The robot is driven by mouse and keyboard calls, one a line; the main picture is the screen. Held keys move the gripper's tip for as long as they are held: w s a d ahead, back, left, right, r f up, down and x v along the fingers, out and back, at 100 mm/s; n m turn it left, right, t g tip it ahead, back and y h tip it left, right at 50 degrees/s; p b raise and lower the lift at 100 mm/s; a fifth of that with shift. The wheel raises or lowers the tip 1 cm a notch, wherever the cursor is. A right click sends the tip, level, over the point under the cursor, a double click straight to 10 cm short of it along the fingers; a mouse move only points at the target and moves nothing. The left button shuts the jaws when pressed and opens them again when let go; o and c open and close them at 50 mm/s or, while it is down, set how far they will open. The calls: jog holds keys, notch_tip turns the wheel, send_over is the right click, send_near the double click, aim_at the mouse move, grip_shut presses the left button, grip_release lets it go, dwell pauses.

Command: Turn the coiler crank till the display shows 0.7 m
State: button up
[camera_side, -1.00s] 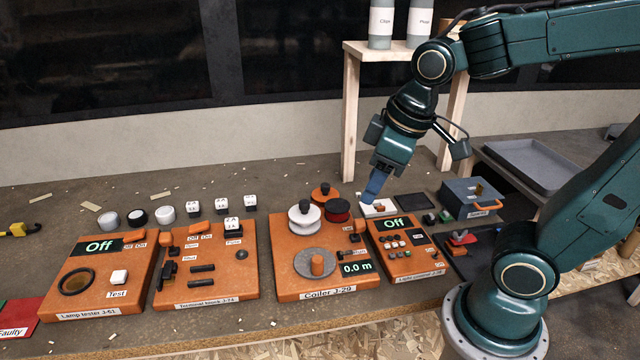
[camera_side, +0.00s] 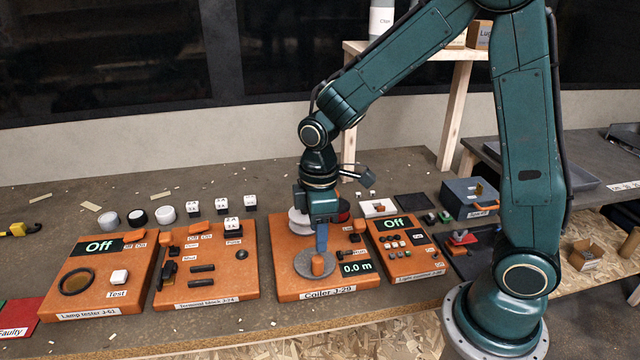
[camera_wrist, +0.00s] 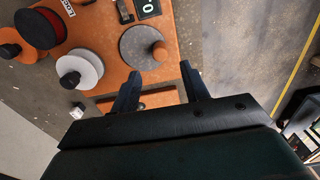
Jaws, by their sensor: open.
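The orange coiler (camera_side: 290,290) stands in the middle of the bench. Its display (camera_side: 357,268) reads 0.0 m. The crank is a grey disc (camera_side: 301,262) with an orange knob (camera_side: 317,265); in the wrist view the knob (camera_wrist: 160,51) sits on the right of the disc (camera_wrist: 137,45). My gripper (camera_side: 321,245) points down just above and behind the knob. In the wrist view my gripper (camera_wrist: 157,80) is open, with nothing between its fingers, and the knob lies beyond the fingertips.
White (camera_wrist: 80,69) and red (camera_wrist: 40,28) spools stand on the coiler behind the disc. A terminal block (camera_side: 205,270) lies to its left and a light control box (camera_side: 405,250) close on its right. Bare bench lies in front.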

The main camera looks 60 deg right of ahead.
aim_at(317, 258)
jog(key=shift+w+f, duration=0.15)
jog(key=shift+f, duration=0.1)
jog(key=shift+f, duration=0.1)
jog(key=shift+f, duration=4.1)
jog(key=c, duration=0.7)
